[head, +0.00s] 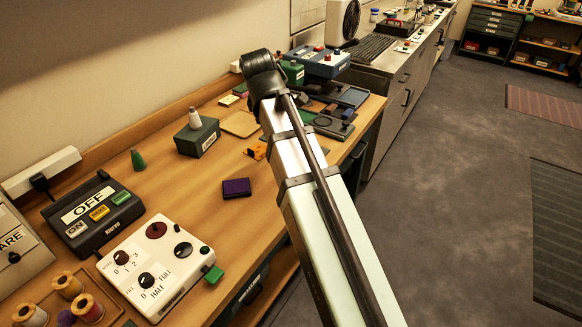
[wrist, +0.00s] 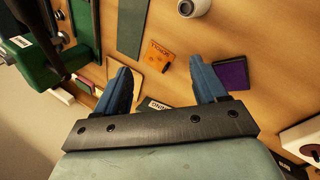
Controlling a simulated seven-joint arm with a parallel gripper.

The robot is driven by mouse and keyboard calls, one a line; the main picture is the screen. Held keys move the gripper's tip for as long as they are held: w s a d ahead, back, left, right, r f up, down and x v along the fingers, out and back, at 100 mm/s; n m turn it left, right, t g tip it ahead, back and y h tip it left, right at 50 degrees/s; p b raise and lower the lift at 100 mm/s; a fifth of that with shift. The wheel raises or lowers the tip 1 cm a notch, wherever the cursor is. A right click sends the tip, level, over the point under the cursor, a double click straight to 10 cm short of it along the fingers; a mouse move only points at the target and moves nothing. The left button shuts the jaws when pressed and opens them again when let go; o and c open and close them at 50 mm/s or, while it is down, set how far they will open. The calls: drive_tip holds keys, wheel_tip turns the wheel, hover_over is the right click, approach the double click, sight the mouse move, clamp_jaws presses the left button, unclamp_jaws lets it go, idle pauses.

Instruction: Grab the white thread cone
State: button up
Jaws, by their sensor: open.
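A white cone (head: 195,117), which looks like the white thread cone, stands upright on a dark green box (head: 193,140) near the wall in the head view. The fingers do not show in the head view.
A purple box (head: 236,187), a green cone (head: 138,160), a dark switch box (head: 92,212) and a white control panel (head: 160,262) stand on the table (head: 180,195). Thread spools (head: 67,284) are at the lower left. A large green object (wrist: 40,55) is left of my fingers.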

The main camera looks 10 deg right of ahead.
drive_tip(key=d+f+n, duration=0.1)
drive_tip(key=f+n, duration=0.2)
drive_tip(key=s+d+f+n+g+h, duration=0.1)
drive_tip(key=d+f+n, duration=0.1)
drive_tip(key=f+n, duration=0.1)
drive_tip(key=d+f+n, duration=0.2)
drive_tip(key=f+n, duration=0.1)
drive_tip(key=n, duration=0.2)
drive_tip(key=shift+s+g, duration=0.4)
drive_tip(key=shift+w+f, duration=0.15)
drive_tip(key=shift+f, duration=0.55)
drive_tip(key=shift+w+d+f+h, duration=0.1)
drive_tip(key=shift+w+f, duration=0.05)
drive_tip(key=shift+f, duration=0.45)
drive_tip(key=shift+w+d+f+h, duration=0.1)
drive_tip(key=shift+w+f, duration=0.05)
drive_tip(key=shift+f, duration=0.5)
drive_tip(key=shift+w+d+f+h, duration=0.1)
drive_tip(key=shift+w+f, duration=0.05)
drive_tip(key=shift+f, duration=0.45)
drive_tip(key=shift+c, duration=0.5)
drive_tip(key=c, duration=1)
